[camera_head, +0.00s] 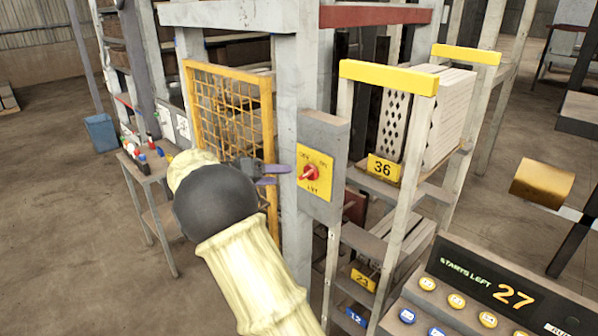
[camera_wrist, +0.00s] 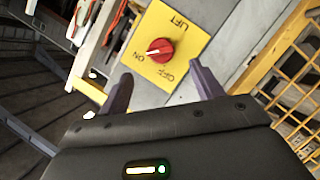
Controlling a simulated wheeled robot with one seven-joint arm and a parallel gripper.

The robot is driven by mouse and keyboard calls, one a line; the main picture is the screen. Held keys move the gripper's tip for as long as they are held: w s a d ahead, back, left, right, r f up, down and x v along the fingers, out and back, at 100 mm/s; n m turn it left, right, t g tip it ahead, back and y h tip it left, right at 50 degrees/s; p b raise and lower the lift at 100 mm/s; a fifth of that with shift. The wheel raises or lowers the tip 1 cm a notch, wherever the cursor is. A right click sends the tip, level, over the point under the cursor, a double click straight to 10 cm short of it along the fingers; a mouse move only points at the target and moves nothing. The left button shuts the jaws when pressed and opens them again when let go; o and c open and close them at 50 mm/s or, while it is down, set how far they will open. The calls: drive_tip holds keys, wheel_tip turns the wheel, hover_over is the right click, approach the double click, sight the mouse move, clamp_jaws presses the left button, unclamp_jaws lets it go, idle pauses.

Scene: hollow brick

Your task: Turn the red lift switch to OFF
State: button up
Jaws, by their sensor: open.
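The red lift switch (camera_head: 310,172) is a round knob on a yellow plate (camera_head: 322,186), on a grey box fixed to a post. In the wrist view the knob (camera_wrist: 160,50) has a white mark that appears to point toward the ON label. The OFF label is beside ON on the plate (camera_wrist: 182,28), and LIFT is at the opposite edge. My gripper (camera_head: 284,175) is just left of the box in the head view. In the wrist view my gripper (camera_wrist: 160,73) is open and empty, its dark fingers spread toward the plate, with the knob between and beyond their tips.
A yellow mesh gate (camera_head: 232,110) stands left of the post. Right of the box is a rack with a yellow-topped frame (camera_head: 388,77) and a 36 sign (camera_head: 384,168). A control panel (camera_head: 485,300) reads 27. A small table (camera_head: 150,172) holds items at left.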

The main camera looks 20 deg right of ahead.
sight(308, 174)
drive_tip(key=p+x, duration=0.2)
drive_tip(key=x, duration=0.6)
drive_tip(key=shift+c, duration=0.3)
drive_tip(key=c, duration=0.9)
